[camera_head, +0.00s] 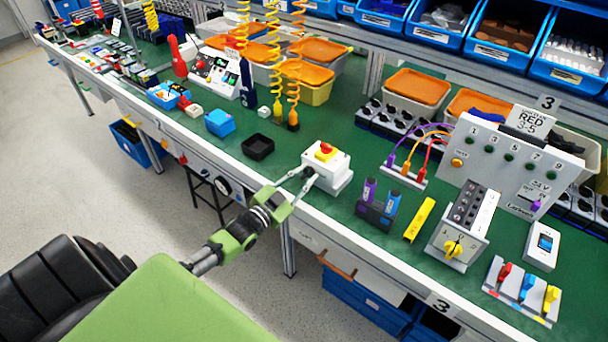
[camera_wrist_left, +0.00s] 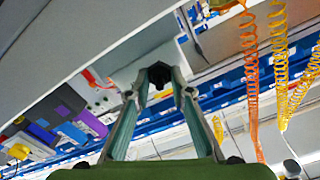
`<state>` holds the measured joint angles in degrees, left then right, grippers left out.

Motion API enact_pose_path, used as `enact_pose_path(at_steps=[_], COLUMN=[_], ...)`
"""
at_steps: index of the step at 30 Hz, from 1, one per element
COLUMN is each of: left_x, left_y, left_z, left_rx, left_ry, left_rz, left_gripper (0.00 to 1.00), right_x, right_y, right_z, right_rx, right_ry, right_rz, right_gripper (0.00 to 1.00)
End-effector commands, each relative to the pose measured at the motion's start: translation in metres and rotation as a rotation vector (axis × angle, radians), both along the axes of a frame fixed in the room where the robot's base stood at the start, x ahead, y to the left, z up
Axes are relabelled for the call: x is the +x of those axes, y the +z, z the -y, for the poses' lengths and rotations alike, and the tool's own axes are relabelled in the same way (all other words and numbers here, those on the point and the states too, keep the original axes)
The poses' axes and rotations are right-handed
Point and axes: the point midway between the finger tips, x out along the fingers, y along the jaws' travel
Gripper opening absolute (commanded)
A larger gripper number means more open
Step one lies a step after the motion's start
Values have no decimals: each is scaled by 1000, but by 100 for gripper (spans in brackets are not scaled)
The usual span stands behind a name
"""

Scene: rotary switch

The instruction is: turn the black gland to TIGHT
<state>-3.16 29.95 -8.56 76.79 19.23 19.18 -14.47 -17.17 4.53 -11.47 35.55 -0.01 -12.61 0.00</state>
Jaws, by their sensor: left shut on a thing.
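A white switch box (camera_head: 338,180) with a red knob on a yellow plate (camera_head: 325,151) stands at the front edge of the green bench. The black gland (camera_head: 308,173) sticks out of its side that faces my left arm. My left gripper (camera_head: 304,177) reaches in from the lower left and is shut on the gland. In the left wrist view the dark gland (camera_wrist_left: 160,72) sits between the two fingertips (camera_wrist_left: 160,88). The fingers partly cover the gland, and I can read no TIGHT mark. My right gripper is not in view.
A black tray (camera_head: 258,147) lies left of the box. A holder with purple and blue cylinders (camera_head: 376,212) and a yellow bar (camera_head: 419,220) stand to its right. A grey rotary-switch unit (camera_head: 460,232) is farther right. Coiled cables (camera_head: 275,60) hang behind the box. The floor in front is clear.

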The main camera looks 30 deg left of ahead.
Motion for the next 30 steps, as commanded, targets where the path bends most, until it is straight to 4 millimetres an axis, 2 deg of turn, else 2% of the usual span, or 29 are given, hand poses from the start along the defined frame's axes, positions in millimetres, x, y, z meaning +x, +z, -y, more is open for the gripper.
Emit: enact_pose_path(at_steps=[14, 30], left_x=[0, 0], left_y=[-2, -4], left_z=[1, 2], left_rx=[453, 929], left_ry=[1, 0], left_rz=[36, 74], left_gripper=[0, 0], right_x=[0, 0], right_y=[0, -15], right_z=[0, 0], right_rx=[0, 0], right_ry=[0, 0], right_rz=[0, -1], right_gripper=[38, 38])
